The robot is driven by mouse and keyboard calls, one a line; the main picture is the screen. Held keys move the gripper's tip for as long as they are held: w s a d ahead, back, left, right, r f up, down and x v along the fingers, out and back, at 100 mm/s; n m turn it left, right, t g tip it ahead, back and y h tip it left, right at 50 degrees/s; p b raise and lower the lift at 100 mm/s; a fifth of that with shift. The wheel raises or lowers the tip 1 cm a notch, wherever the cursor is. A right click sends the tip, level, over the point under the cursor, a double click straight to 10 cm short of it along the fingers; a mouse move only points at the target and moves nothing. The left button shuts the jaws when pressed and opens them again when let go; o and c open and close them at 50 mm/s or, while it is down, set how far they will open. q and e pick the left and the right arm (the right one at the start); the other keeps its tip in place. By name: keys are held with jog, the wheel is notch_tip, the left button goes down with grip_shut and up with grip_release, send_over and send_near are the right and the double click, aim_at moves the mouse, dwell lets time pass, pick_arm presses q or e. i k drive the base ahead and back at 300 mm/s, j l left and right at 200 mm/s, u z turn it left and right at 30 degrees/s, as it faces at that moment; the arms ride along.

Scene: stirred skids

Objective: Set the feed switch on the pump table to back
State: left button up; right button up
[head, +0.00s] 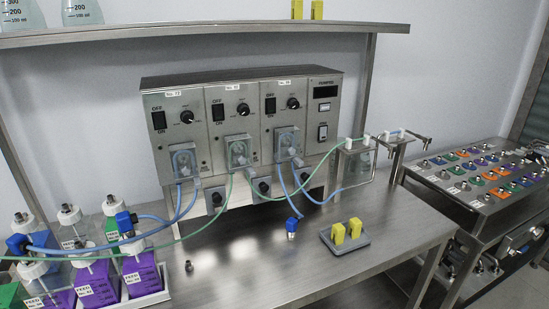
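A steel pump unit (242,130) stands on the steel pump table (270,255). Its three pump modules each have a black OFF/ON rocker: left (159,120), middle (218,112), right (270,105). Each also has a black knob: left (187,117), middle (243,109), right (293,103). The right-hand panel (324,85) has a dark display and a small framed switch (323,132). I cannot read which of these is the feed switch, nor its setting. Neither of my grippers is in view.
Green and blue tubes (115,252) run from capped feed bottles (98,282) to the pumps. A blue-ended connector (291,227), a small metal fitting (189,266) and a grey tray (361,244) with yellow blocks sit in front. A shelf (200,34) hangs above. A second table (480,185) stands right.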

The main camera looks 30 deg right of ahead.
aim_at(323, 133)
jog(key=z, duration=1.4)
jog(key=u, duration=0.2)
